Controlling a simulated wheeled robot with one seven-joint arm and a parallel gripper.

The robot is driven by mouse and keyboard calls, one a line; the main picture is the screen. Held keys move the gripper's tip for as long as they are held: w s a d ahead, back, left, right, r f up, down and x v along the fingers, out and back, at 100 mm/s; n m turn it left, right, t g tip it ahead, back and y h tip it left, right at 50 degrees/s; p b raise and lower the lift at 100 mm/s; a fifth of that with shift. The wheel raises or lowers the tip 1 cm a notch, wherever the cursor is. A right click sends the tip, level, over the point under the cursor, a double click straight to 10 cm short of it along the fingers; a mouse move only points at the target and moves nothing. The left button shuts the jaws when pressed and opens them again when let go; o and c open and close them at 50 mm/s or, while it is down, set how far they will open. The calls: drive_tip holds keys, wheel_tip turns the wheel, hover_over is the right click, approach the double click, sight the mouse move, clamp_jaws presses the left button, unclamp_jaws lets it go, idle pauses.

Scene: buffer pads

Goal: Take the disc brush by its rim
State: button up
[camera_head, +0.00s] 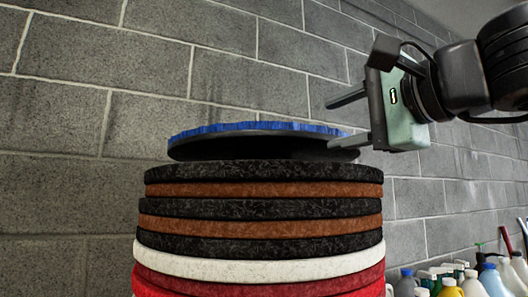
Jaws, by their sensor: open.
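The disc brush (215,150), a black disc with blue bristles along its upper side, lies roughly level on top of a tall stack of round pads (264,172). My gripper (330,123) comes in from the right with its two fingers apart, one above the other in the picture. The lower finger overlaps the right part of the brush's rim in this view. The upper finger shows higher, against the wall. I cannot tell whether the lower finger touches the rim. Nothing is held between the fingers.
The stack has black, brown, white and red pads. A grey block wall (80,200) stands behind. Several bottles (470,284) stand at the lower right, apart from the stack. The space above the brush and to its left is clear.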

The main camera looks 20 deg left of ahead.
sight(318, 131)
drive_tip(key=shift+s+f+p+x, duration=0.1)
drive_tip(key=shift+f+p+x, duration=0.1)
drive_tip(key=shift+x, duration=1.15)
drive_tip(key=shift+s+f+p+x, duration=0.1)
drive_tip(key=shift+f+p+x, duration=0.1)
drive_tip(key=shift+x, duration=1.15)
drive_tip(key=shift+s+a, duration=0.1)
drive_tip(key=shift+a, duration=0.05)
clamp_jaws()
drive_tip(key=shift+r, duration=0.1)
